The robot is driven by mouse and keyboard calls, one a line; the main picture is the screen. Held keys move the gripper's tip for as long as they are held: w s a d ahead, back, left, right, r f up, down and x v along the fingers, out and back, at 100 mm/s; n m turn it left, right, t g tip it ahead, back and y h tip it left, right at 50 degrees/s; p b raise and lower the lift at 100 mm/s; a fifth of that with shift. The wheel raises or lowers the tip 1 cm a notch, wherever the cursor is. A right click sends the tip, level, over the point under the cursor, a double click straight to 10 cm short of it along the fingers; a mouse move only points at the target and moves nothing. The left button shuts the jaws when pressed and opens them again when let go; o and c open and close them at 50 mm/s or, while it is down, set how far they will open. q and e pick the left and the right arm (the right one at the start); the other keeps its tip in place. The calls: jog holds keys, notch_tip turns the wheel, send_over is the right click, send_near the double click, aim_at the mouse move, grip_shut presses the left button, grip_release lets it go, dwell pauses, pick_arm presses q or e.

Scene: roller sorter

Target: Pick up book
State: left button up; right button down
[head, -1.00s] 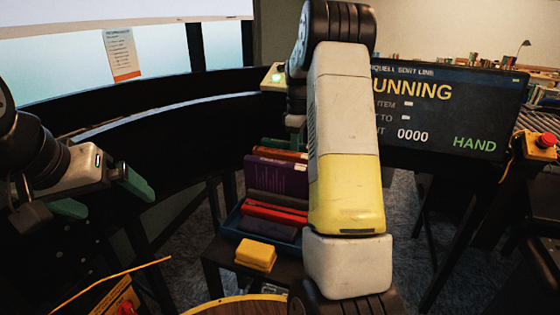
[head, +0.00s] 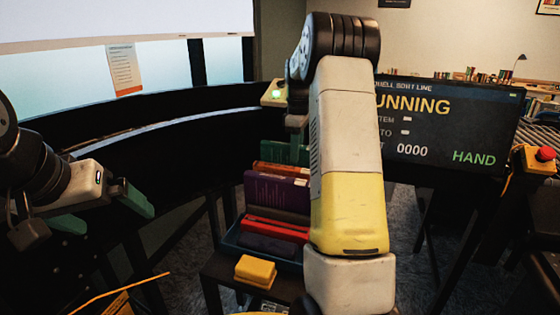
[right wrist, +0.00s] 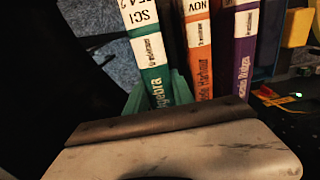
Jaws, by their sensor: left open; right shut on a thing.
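A row of books stands in a blue bin (head: 232,240) in the head view. The green book (head: 284,152) is at the back of the row, and my right arm partly hides it. In the right wrist view its green spine (right wrist: 150,62) reads "SCI" and "Algebra". My right gripper (right wrist: 160,92) is shut on this book, with green fingers on both sides of the spine. An orange book (right wrist: 199,50) and a purple book (right wrist: 241,48) stand beside it. My left gripper (head: 104,212) is open and empty at the left, away from the books.
A yellow block (head: 255,270) sits in front of the bin. A dark screen (head: 440,120) reading "HAND" stands at the right, with a red button (head: 545,154) beside it. A black curved rail (head: 160,135) runs behind the bin.

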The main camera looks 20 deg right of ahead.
notch_tip(320, 180, up, 14)
jog(key=shift+f, duration=0.25)
dwell(0.5)
